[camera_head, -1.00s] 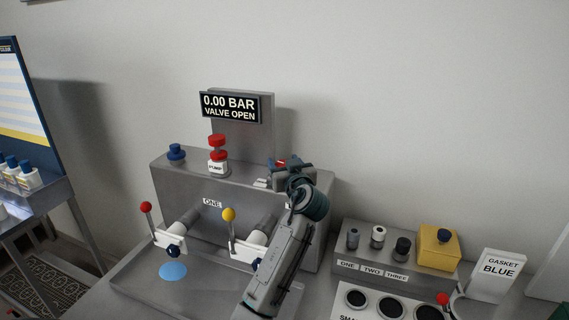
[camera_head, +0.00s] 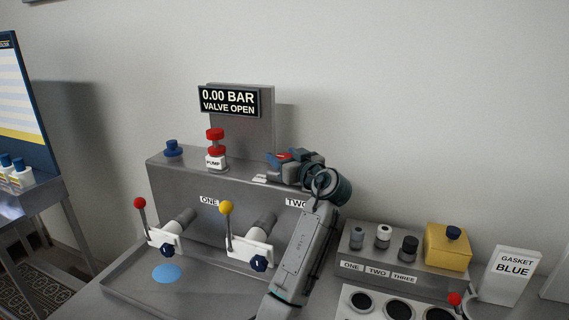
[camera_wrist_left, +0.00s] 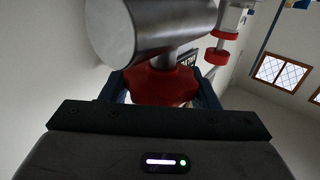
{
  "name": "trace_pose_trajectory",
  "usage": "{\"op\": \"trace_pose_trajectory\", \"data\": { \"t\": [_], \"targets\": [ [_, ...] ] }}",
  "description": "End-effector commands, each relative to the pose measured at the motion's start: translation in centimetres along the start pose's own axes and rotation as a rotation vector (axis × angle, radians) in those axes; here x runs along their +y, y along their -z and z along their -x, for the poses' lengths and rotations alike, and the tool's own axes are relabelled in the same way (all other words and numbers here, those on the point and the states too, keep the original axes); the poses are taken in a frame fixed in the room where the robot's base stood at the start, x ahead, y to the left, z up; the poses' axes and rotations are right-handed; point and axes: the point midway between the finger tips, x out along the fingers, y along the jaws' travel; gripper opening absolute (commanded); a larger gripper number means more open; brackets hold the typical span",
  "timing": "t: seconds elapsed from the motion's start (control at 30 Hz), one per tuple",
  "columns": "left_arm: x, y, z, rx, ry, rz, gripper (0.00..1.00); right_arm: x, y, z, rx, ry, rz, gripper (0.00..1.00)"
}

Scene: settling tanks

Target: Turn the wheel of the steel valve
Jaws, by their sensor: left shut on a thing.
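The red wheel (camera_wrist_left: 162,86) sits below a thick steel cylinder (camera_wrist_left: 150,28) in the left wrist view, between the fingers of my left gripper (camera_wrist_left: 163,92). In the head view only a small red part of the wheel (camera_head: 284,156) shows at the top of the steel housing, mostly hidden by my left gripper (camera_head: 281,161). The gripper is shut on the wheel. The display (camera_head: 229,102) above the housing reads "0.00 BAR" and "VALVE OPEN". My right gripper is not in view.
The red pump knob (camera_head: 215,142) and a blue knob (camera_head: 172,149) stand left of my gripper. Red-tipped (camera_head: 140,203) and yellow-tipped (camera_head: 226,208) levers stand in front. A yellow box (camera_head: 448,248) and gasket sign (camera_head: 513,272) are at right.

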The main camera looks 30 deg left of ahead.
Motion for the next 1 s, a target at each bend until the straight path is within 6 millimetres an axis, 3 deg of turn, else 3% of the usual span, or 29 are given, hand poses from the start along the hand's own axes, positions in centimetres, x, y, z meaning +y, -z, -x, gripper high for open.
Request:
{"op": "trace_pose_trajectory", "data": {
  "t": [0.2,0.23,0.33,0.67,0.77,1.0],
  "targets": [
    [0.0,0.1,0.0,-0.001,0.001,0.001,0.32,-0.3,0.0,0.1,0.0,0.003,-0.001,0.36],
    [0.0,0.1,0.0,-0.001,0.001,0.001,0.59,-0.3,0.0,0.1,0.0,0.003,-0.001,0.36],
    [0.0,0.1,0.0,-0.001,0.0,0.001,0.77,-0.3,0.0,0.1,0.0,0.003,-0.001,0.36],
    [0.0,-0.1,0.3,-0.002,-0.001,0.001,0.77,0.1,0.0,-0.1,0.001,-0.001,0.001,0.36],
    [0.1,-0.3,1.4,-0.003,-0.003,0.004,0.77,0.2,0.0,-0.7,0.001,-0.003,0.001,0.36],
    [0.1,-0.5,5.9,-0.005,-0.004,0.005,0.77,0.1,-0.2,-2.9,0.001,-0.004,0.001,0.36]
  ]
}}
